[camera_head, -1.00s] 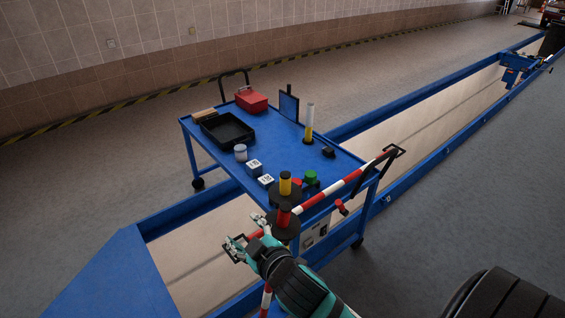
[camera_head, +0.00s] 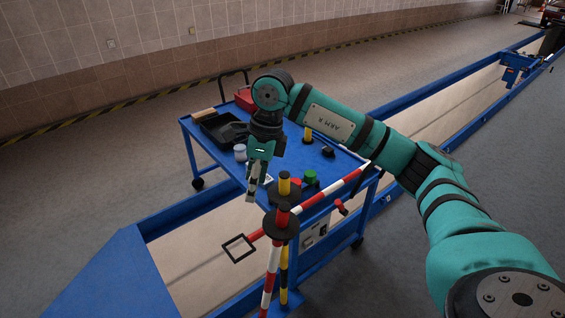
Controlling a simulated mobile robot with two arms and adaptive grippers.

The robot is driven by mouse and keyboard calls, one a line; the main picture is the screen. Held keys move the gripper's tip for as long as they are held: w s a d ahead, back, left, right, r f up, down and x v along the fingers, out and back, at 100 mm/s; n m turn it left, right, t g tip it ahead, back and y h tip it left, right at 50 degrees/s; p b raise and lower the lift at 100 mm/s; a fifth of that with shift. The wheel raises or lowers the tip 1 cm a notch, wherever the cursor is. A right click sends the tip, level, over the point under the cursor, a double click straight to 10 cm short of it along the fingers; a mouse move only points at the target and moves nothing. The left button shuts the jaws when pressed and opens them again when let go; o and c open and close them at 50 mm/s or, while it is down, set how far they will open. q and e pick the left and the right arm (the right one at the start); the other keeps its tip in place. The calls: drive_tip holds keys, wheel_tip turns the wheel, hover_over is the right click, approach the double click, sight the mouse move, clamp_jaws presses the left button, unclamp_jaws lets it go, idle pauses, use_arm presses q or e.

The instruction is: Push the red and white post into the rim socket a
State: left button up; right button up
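The red and white post (camera_head: 271,272) stands in the lower middle, slightly tilted, its lower end cut off by the picture edge. A black disc (camera_head: 280,227) sits around it near its red top. A yellow and black post (camera_head: 284,262) with another black disc stands close behind it. My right gripper (camera_head: 253,192) points down above the cart's near side, left of the post tops and apart from them. It holds nothing visible; its fingers are seen edge-on, so their opening is unclear. I cannot tell which socket is the rim socket a. My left gripper is out of view.
A blue cart (camera_head: 196,150) carries a black tray (camera_head: 213,139), a white jar (camera_head: 240,153) and a green knob (camera_head: 310,176). A red and white bar (camera_head: 330,197) runs behind the posts, with a black frame (camera_head: 238,249) at its left end. The blue pit rim (camera_head: 185,215) passes below.

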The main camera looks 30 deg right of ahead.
sight(282, 208)
drive_tip(key=d+r+h, duration=0.2)
drive_tip(key=d+h, duration=0.1)
drive_tip(key=d, duration=0.4)
drive_tip(key=shift+m, duration=0.4)
wheel_tip(282, 208, down, 17)
drive_tip(key=p, duration=0.4)
drive_tip(key=shift+s+d, duration=0.1)
drive_tip(key=shift+d, duration=0.05)
clamp_jaws()
drive_tip(key=shift+r, duration=0.15)
